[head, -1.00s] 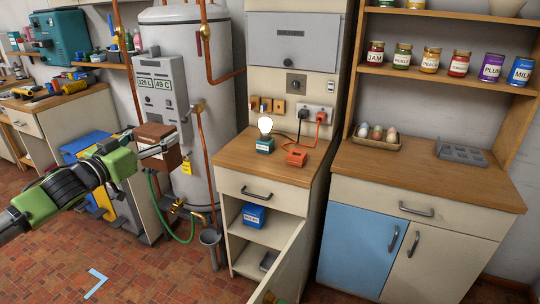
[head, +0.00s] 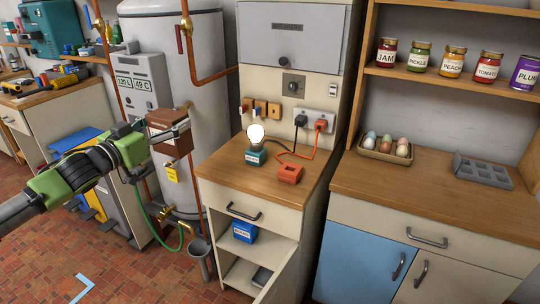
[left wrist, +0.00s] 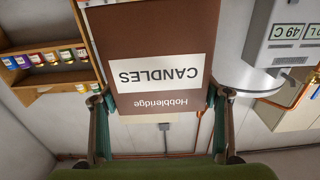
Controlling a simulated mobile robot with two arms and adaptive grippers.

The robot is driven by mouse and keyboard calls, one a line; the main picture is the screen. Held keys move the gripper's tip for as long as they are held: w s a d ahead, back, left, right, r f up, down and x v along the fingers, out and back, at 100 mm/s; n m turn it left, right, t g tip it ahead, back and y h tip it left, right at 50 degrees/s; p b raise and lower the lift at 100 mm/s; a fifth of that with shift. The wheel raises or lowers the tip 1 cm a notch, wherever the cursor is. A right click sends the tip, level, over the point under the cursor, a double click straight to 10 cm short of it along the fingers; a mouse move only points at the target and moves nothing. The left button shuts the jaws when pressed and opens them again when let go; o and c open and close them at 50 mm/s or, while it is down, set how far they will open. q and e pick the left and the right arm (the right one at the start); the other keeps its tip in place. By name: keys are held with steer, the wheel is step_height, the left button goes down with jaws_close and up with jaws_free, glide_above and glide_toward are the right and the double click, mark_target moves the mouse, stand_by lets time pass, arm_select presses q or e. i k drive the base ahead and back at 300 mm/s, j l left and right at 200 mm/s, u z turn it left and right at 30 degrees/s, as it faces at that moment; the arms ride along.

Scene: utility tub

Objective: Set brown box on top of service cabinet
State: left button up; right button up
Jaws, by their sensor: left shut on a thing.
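The brown box (head: 168,133) is held in the air in front of the boiler, left of the service cabinet. My left gripper (head: 178,137) is shut on it. In the left wrist view the brown box (left wrist: 152,30) sits between the two fingers (left wrist: 160,110), and its white label reads "CANDLES" upside down. The service cabinet (head: 245,209) has a wooden top; a lamp base with a glowing bulb (head: 256,146) and an orange block (head: 290,174) stand on it. The front left part of the top is bare. My right gripper is out of view.
An open door (head: 283,268) hangs at the cabinet's lower front, with a blue box (head: 244,231) on the shelf inside. An orange cable (head: 312,140) runs across the top's rear. The boiler (head: 205,105) and a green hose (head: 160,238) are close to my left arm.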

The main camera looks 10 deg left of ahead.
mark_target(231, 160)
steer(key=i+l, duration=0.2)
steer(key=i, duration=0.2)
steer(key=i+l, duration=0.2)
steer(key=i, duration=0.2)
